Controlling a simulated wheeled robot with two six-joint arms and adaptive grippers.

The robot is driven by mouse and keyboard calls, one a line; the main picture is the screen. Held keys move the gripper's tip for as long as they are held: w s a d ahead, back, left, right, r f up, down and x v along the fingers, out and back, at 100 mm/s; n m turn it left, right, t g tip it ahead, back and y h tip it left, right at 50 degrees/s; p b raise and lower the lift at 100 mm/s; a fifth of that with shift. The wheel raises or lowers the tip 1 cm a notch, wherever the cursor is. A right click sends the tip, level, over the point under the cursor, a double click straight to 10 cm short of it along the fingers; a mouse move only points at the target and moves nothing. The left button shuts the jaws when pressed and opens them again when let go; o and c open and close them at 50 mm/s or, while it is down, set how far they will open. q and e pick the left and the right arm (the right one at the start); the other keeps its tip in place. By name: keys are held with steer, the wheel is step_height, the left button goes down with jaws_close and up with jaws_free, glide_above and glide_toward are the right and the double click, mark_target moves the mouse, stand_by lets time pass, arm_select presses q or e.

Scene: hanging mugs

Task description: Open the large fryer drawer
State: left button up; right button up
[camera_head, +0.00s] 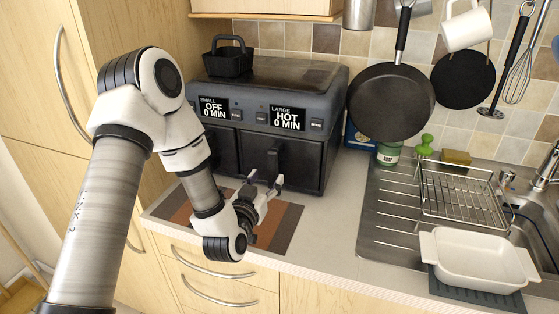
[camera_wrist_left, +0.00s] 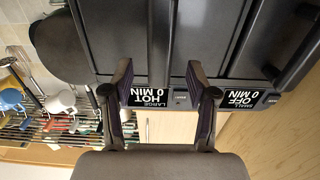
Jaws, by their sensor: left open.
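The dark grey air fryer (camera_head: 270,85) stands on the counter against the tiled wall. Its right-hand panel reads "LARGE HOT 0 MIN". The large drawer (camera_head: 303,165) below that panel looks shut, with its upright handle (camera_head: 273,160) on its front. My left gripper (camera_head: 266,181) is open in front of the large drawer, near the lower part of the handle. In the left wrist view its two fingers (camera_wrist_left: 165,82) are spread, with the large drawer handle (camera_wrist_left: 160,38) in line between them. I cannot tell whether they touch it. My right gripper is out of view.
The small drawer, labelled "OFF", is beside the large one. A striped mat (camera_head: 277,232) lies in front of the fryer. A black pan (camera_head: 391,102) hangs to the right. A dish rack (camera_head: 462,195) and white dish (camera_head: 478,260) are by the sink.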

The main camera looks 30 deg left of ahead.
mark_target(271, 168)
arm_select(q)
steer(key=shift+w+a+r+p, duration=0.1)
steer(key=shift+w+r+p, duration=0.35)
steer(key=shift+w+r, duration=0.3)
steer(key=w, duration=0.1)
steer(key=w+a+f, duration=0.1)
steer(key=w, duration=0.2)
steer(key=shift+w+a+f, duration=0.15)
steer(key=shift+w, duration=0.15)
steer(key=shift+s, duration=0.25)
steer(key=shift+s+r, duration=0.15)
steer(key=shift+r, duration=0.1)
steer(key=shift+c, duration=0.7)
jaws_close()
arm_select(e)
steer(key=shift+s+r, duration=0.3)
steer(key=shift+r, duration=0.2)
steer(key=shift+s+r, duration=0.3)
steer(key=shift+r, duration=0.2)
